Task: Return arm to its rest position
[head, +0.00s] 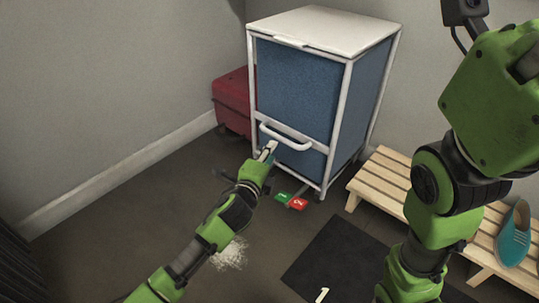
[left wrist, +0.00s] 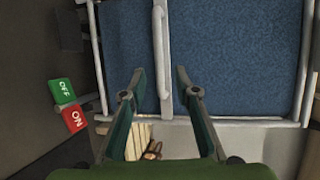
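My left arm reaches from the bottom of the head view to the front of a blue hamper with a white frame (head: 300,85). My left gripper (head: 268,150) is at the left end of the hamper's white handle (head: 287,137). In the left wrist view, the left gripper (left wrist: 160,73) is open, and the handle (left wrist: 160,45) lies in line with the gap between its fingertips. I cannot tell whether they touch. My right arm (head: 430,185) is folded upright at the right of the head view, with its fingers not visible.
A red case (head: 232,103) stands behind the hamper's left side. Green and red OFF/ON tags (head: 291,201) lie by its foot. A slatted wooden bench (head: 385,175) with a teal shoe (head: 513,235) is at right. A dark mat (head: 335,262) and white powder (head: 230,254) are on the floor.

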